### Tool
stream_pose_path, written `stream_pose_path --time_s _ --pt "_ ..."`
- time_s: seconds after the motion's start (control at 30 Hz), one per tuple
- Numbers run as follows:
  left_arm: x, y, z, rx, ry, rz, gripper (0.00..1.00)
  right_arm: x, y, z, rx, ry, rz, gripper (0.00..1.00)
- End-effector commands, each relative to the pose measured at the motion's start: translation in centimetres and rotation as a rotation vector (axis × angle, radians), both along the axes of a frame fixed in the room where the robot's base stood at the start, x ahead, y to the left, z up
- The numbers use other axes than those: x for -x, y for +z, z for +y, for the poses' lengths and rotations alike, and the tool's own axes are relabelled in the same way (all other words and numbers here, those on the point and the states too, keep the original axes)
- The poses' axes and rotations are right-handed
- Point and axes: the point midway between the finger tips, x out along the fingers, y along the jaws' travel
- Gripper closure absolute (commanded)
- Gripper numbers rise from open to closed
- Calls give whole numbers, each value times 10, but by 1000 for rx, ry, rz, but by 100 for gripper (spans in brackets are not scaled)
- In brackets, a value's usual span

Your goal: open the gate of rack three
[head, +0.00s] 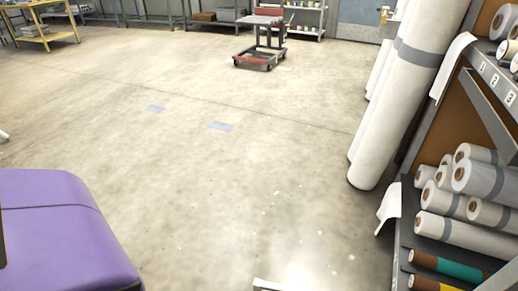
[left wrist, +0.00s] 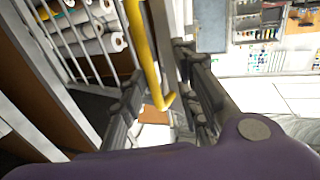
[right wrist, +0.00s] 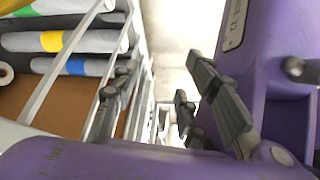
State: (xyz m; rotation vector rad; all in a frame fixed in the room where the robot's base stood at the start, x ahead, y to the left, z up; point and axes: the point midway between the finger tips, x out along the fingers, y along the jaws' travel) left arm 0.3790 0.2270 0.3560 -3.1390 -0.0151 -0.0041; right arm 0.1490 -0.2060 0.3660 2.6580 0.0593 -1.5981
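In the head view the rack (head: 412,235) stands at the right edge, with labels 1, 2 and 3 (head: 510,98) on its upper rail. In the left wrist view a barred grey gate (left wrist: 82,45) stands before wrapped rolls; its number is not visible. A yellow handle (left wrist: 143,50) runs down between the fingers of my left gripper (left wrist: 158,62), which is open; contact cannot be told. My right gripper (right wrist: 165,80) is open, nothing visible in its grasp, beside grey bars (right wrist: 65,60) with banded rolls behind. Neither gripper shows clearly in the head view.
Tall white rolls (head: 400,100) stand upright left of the rack. Shorter rolls (head: 480,178) lie on its shelves. A red and grey cart (head: 260,50) stands far back. A yellow table (head: 48,30) is at far left. The middle floor is clear.

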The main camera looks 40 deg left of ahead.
Motion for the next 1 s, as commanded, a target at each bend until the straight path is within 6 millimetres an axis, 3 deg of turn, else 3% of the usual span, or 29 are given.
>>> stream_pose_path --time_s 0.03,0.2,0.4,1.0 --pt "16 -2 2 -1 3 10 71 0 0 0 0 0 1 60" --pt "53 -3 3 -3 5 12 71 0 0 0 1 1 1 60" --pt "81 -3 3 -3 6 12 71 1 0 0 1 1 1 60" --pt "87 -2 3 -3 6 8 71 1 0 0 0 2 2 60"
